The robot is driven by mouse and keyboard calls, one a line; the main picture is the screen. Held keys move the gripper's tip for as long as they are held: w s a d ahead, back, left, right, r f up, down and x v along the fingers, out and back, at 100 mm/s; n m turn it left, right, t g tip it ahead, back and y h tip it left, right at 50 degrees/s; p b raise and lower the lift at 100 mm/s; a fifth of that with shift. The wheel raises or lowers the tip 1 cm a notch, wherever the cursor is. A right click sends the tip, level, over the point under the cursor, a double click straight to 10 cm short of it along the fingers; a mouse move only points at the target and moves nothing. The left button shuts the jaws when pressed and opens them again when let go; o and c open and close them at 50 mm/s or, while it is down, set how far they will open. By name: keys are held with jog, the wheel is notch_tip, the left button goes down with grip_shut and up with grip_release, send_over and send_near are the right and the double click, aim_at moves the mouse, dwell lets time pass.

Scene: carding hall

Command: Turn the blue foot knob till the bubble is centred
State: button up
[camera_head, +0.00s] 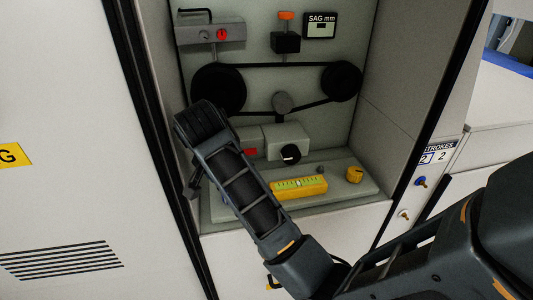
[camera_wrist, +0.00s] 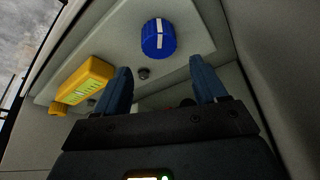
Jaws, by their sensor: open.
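The blue foot knob (camera_wrist: 158,39) with a white stripe shows in the wrist view, just beyond the fingertips and between them in the picture. My gripper (camera_wrist: 160,68) is open and empty, its two blue fingers apart; they do not appear to touch the knob. In the head view my arm hides most or all of the knob. The yellow spirit level (camera_head: 312,185) with a green vial lies on the grey base plate (camera_head: 336,187); it also shows in the wrist view (camera_wrist: 82,80). The bubble's place in the vial is too small to tell.
A yellow knob (camera_head: 355,174) stands at the plate's right end. Behind are black pulleys (camera_head: 342,81) with a belt, a block with a black dial (camera_head: 290,153) and a SAG mm display (camera_head: 320,26). Cabinet walls close in both sides.

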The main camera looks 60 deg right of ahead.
jog(key=s+d+r, duration=0.6)
jog(key=s+d, duration=0.1)
jog(key=s, duration=0.1)
jog(key=shift+s+d+r, duration=0.15)
jog(key=shift+d+r, duration=0.1)
jog(key=shift+d, duration=0.1)
dwell(0.5)
dwell(0.5)
